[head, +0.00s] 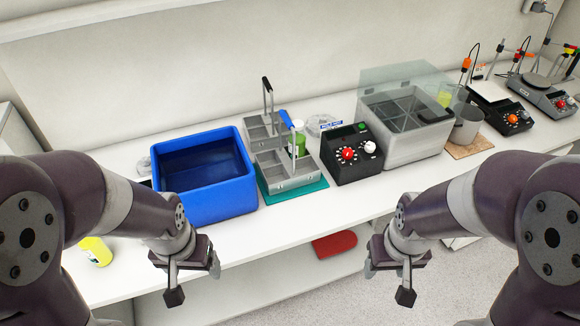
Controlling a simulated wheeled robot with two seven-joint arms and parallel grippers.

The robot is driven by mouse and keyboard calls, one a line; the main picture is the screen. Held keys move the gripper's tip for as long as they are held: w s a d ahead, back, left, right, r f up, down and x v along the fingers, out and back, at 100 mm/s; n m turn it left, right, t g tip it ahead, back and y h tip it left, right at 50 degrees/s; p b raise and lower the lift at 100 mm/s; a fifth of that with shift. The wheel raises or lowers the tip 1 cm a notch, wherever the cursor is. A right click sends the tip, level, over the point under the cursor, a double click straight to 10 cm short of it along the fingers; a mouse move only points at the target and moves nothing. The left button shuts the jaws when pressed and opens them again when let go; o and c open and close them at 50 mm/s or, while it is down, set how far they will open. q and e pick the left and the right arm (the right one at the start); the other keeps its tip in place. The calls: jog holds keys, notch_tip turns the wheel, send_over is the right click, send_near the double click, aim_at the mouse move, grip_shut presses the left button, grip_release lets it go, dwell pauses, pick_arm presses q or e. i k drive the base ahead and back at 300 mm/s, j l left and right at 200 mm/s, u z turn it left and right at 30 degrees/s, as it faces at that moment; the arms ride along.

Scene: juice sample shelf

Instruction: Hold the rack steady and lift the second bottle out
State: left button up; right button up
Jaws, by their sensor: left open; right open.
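My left gripper (194,281) is open and empty, in front of the bench and below the blue bin. My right gripper (388,281) is open and empty, further right.
A blue bin (207,199) stands directly left of the rack. A black control box (352,165) with red and white knobs is close on its right. Beyond are a bath with a clear lid (412,140), a grey beaker (467,128) and instruments. A red object (335,245) lies below the bench top.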

aim_at(300, 134)
jog(key=i+l+u, duration=0.45)
jog(key=l, duration=0.25)
jog(key=i+l+u, duration=0.25)
jog(key=l, duration=0.2)
